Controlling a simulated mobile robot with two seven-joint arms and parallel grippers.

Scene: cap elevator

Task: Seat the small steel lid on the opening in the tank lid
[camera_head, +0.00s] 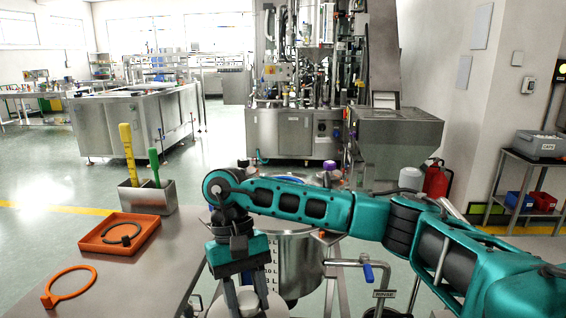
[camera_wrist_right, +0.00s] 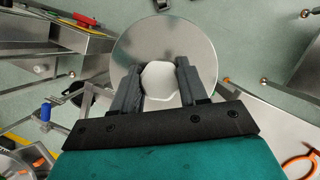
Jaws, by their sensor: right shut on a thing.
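My right gripper (camera_head: 246,303) points down at the bottom of the head view, beside the table edge and in front of the tank. It is shut on the pale knob (camera_wrist_right: 160,82) of the small steel lid. The lid is a round shiny disc (camera_wrist_right: 165,42) that fills the upper middle of the right wrist view, with floor showing around it. The steel tank (camera_head: 300,262) stands behind the gripper. My right arm crosses in front of its top, so the tank lid is mostly hidden and its opening cannot be made out. My left gripper is not in view.
A steel table (camera_head: 150,262) at left holds an orange tray (camera_head: 92,245) with dark rings, an orange ring tool (camera_head: 70,291), and a steel holder (camera_head: 160,195) with yellow and green tools. A pipe with a blue handle (camera_head: 368,272) stands right of the tank. Machinery stands behind.

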